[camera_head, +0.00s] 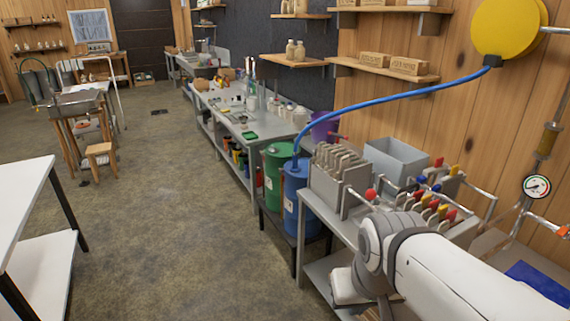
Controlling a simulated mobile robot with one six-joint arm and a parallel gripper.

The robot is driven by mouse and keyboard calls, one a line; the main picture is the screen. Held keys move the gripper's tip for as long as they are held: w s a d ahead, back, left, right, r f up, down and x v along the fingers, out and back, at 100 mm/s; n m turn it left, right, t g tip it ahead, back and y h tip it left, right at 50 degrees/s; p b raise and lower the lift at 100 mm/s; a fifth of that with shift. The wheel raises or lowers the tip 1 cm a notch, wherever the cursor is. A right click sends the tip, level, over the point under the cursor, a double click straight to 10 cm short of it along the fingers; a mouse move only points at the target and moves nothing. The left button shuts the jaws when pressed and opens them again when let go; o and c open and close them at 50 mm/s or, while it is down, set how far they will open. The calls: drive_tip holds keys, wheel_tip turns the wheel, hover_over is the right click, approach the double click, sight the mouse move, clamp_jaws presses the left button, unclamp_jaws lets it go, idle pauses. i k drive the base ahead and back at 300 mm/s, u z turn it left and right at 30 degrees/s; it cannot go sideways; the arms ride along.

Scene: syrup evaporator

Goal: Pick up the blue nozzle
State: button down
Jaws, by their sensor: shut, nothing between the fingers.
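No part can be clearly told as the blue nozzle. Small blue parts (421,180) show among the red and yellow ends on the metal rack at the right; they are too small to tell their shape. A blue hose (390,97) runs from the yellow disc on the wall down to the blue barrel (298,205), and its lower end is also blue. My white arm reaches in from the bottom right, in front of the bench. The fingers of my gripper cannot be made out.
A grey bench (325,212) carries the racks and a grey bin (396,160). A green barrel (276,178) stands beside the blue one. A white table (22,195) is at the left, with open floor (170,220) between. A pressure gauge (536,186) is on the right wall.

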sight(294, 169)
drive_tip(key=z, duration=0.1)
drive_tip(key=i, duration=0.95)
drive_tip(key=u, duration=0.05)
drive_tip(key=k, duration=1)
drive_tip(key=u, duration=0.8)
drive_tip(key=i, duration=3.05)
drive_tip(key=z, duration=1.45)
drive_tip(key=i, duration=0.6)
drive_tip(key=z, duration=0.35)
